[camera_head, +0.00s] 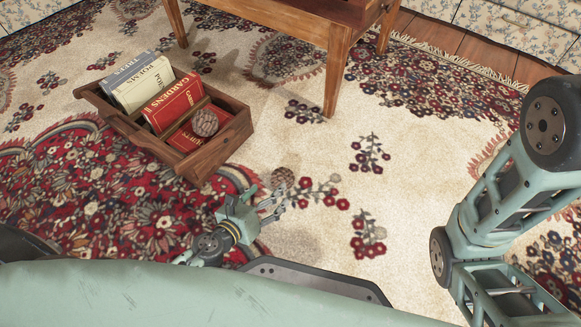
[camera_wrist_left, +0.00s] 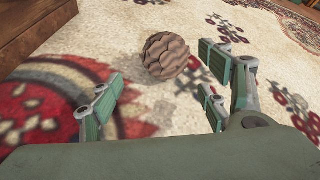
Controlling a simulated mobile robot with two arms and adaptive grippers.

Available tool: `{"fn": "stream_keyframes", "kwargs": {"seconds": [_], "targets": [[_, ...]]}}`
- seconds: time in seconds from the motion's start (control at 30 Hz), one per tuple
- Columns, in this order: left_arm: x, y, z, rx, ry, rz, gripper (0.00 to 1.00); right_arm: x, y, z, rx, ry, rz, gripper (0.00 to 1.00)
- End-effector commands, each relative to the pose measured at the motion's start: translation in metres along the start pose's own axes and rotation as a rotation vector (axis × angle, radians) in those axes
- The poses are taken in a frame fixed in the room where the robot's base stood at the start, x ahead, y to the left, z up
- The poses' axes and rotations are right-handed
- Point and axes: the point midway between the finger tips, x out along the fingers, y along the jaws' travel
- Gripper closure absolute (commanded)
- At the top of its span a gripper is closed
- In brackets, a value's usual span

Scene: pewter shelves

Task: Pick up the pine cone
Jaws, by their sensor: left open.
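A brown, scaly pine cone (camera_head: 283,177) lies on the rug just beyond my left gripper (camera_head: 272,203). The pine cone also shows in the left wrist view (camera_wrist_left: 166,56), ahead of the spread fingers and apart from them. My left gripper is open and empty, with one finger to the left of the cone and two to the right in that view. A second, similar pine cone (camera_head: 205,122) sits in the wooden crate among books. My right gripper is out of view; only links of my right arm show at the right.
The wooden crate (camera_head: 212,161) stands on the patterned rug (camera_head: 260,135), left of and beyond the loose cone. It holds a grey book (camera_head: 139,84) and red books (camera_head: 173,101). A wooden table (camera_head: 337,70) stands behind. The rug right of the cone is clear.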

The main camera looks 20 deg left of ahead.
Motion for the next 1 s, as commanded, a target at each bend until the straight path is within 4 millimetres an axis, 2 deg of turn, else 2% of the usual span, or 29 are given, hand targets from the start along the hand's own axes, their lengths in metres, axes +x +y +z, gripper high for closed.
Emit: {"fn": "stream_keyframes", "kwargs": {"seconds": [0.33, 0.6, 0.9, 1.0], "targets": [[0.035, -0.003, 0.003, -0.001, -0.002, -0.002, 0.30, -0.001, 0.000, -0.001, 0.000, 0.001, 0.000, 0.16], [0.072, -0.006, 0.005, -0.002, -0.002, -0.001, 0.30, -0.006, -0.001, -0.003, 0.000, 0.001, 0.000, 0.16], [0.077, -0.006, 0.006, -0.002, 0.000, -0.001, 0.30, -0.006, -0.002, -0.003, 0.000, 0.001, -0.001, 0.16], [0.076, -0.006, 0.006, -0.002, -0.001, -0.001, 0.38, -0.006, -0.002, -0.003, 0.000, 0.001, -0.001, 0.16]]}}
